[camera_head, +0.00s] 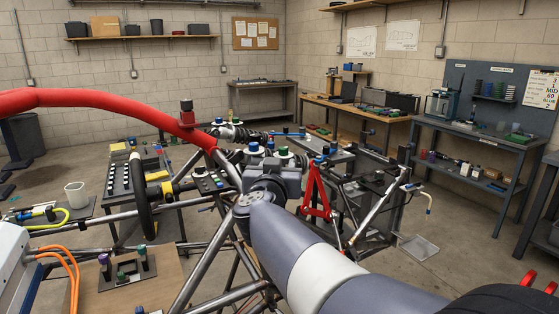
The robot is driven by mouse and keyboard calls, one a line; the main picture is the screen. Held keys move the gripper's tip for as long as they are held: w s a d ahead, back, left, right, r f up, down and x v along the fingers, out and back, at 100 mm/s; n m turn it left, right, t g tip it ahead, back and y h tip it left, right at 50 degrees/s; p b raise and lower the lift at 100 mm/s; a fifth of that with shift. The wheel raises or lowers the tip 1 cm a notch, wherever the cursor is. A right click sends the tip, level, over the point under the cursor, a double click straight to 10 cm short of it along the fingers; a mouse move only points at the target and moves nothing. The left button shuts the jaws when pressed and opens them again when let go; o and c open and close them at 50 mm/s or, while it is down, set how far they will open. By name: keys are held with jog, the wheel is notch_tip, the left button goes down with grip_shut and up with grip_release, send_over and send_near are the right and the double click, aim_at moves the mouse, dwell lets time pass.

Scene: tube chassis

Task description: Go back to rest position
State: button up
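No gripper fingers can be made out in the head view, so I cannot see whether my gripper holds anything. A thick grey-blue cylinder with a white band (314,274) runs from the lower right to the middle. I cannot tell whether it is mine. It meets a grey block (279,178) with round blue and green caps near it. The tube chassis surrounds it, with a long red curved tube (100,99) across the upper left and bare metal tubes below. A red triangular arm (317,196) hangs right of the grey block.
A steering wheel (141,197) stands at left, by a dark parts table (117,190). A white mug (76,194) sits further left. A wooden bench (355,115) and a blue-grey workbench (480,140) line the right wall. Open floor (455,215) lies before them.

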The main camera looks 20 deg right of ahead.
aim_at(283, 151)
dwell(0.4)
jog(key=b+x, duration=0.1)
jog(key=x, duration=0.9)
jog(key=shift+w+d, duration=0.15)
jog(key=shift+w, duration=0.2)
jog(key=shift+r, duration=0.1)
jog(key=shift+s, duration=0.1)
